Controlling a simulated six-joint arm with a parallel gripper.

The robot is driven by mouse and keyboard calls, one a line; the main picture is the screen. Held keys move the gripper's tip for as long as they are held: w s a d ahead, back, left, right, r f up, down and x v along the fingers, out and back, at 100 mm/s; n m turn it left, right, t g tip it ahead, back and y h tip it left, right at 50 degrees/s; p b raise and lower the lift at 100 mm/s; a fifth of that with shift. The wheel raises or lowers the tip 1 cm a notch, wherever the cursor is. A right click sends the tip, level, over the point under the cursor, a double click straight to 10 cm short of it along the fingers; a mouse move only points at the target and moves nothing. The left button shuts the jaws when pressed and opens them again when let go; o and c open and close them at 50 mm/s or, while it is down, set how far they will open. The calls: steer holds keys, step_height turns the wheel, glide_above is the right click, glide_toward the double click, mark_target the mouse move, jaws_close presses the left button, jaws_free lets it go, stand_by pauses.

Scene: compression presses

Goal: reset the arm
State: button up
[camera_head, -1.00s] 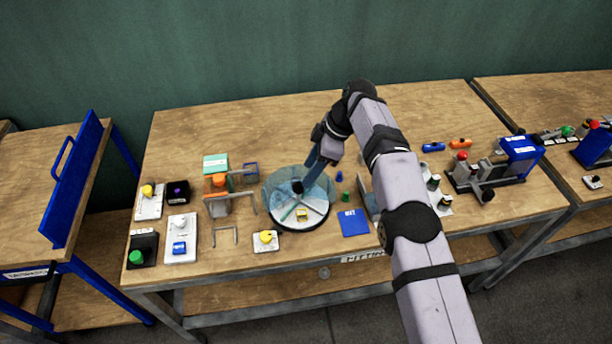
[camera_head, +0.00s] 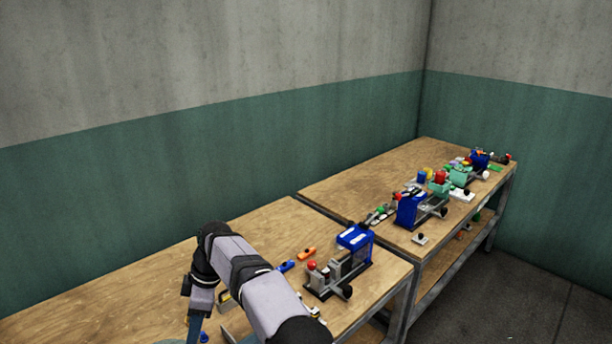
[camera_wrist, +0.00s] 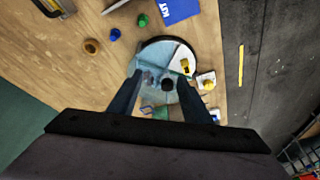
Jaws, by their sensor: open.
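My arm comes in from the bottom of the head view, and my gripper (camera_head: 194,328) hangs down at the lower left, partly cut off by the frame edge. In the wrist view my gripper's two fingers (camera_wrist: 160,80) are spread apart with nothing held between them. Beyond them is a round dish with a clear cover (camera_wrist: 153,52), holding a yellow piece. The gap between the fingertips and the dish cannot be told exactly.
A blue and grey press (camera_head: 340,264) stands on the near bench (camera_head: 265,228). More presses (camera_head: 408,208) stand on the far bench (camera_head: 340,185). A blue card (camera_wrist: 179,9), a green piece (camera_wrist: 142,19) and a blue piece (camera_wrist: 114,34) lie near the dish.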

steer(key=d+r+m+t+h, duration=0.15)
steer(key=d+m, duration=0.85)
steer(key=d, duration=1.4)
steer(key=s+d+f+m+h, duration=0.1)
steer(key=s+d+f+m, duration=0.1)
steer(key=s+d+m, duration=0.3)
steer(key=s+d+f+m+h, duration=0.1)
steer(key=s+d+m, duration=0.4)
steer(key=s+d, duration=0.9)
steer(key=shift+s+f+m, duration=0.3)
steer(key=shift+s+f, duration=0.2)
steer(key=shift+s, duration=0.7)
steer(key=shift+a, duration=0.1)
